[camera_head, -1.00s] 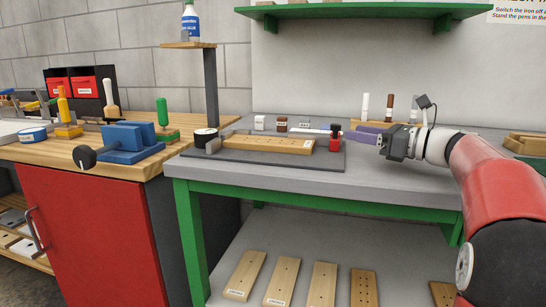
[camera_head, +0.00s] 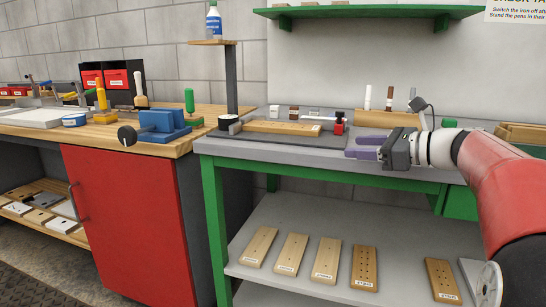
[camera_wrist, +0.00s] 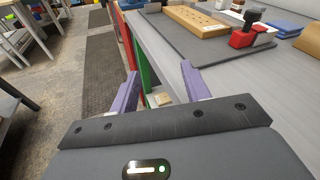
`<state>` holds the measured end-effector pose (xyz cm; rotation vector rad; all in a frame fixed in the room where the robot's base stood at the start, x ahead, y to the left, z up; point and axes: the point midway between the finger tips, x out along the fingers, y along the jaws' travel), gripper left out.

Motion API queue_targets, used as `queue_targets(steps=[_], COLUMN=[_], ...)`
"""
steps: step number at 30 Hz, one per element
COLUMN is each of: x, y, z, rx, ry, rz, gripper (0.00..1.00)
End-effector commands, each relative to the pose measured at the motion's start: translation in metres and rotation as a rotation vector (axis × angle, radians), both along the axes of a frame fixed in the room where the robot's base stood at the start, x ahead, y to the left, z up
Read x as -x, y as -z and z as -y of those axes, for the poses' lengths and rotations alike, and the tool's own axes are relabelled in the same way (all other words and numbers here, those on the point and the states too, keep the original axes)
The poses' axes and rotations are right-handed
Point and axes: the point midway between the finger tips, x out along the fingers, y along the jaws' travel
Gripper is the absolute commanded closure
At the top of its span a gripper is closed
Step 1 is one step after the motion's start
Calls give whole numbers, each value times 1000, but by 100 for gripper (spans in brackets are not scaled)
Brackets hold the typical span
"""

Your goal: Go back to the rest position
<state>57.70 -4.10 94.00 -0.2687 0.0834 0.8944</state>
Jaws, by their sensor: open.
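My gripper (camera_head: 362,147) is open and empty at the front edge of the grey workbench (camera_head: 285,154). Its two purple fingers stand apart, and in the wrist view the gripper (camera_wrist: 160,88) has nothing between its fingers. A wooden board with holes (camera_head: 282,127) lies on a dark mat (camera_head: 252,138) on the bench, to the left of my gripper. The board also shows at the top of the wrist view (camera_wrist: 196,22). A red and black clamp-like piece (camera_head: 339,125) is at the board's right end, between the board and my gripper.
Several wooden boards (camera_head: 326,260) lie on the lower shelf (camera_head: 300,217). A red cabinet (camera_head: 125,215) with a wooden top stands to the left, carrying a blue vise (camera_head: 160,125). A pen block (camera_head: 387,119) stands behind my gripper. Open floor (camera_wrist: 104,65) shows in the wrist view.

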Motion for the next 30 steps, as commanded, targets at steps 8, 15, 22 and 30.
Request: queue_targets(steps=[8,15,22,30], x=[57,162,264,300], y=[46,123,203,237], z=[-50,-83,-63,-42], rx=[401,1027,1662,1940], ry=[-118,-436,-955,-1279], rz=[83,289,607,790], gripper=[53,53,53,53])
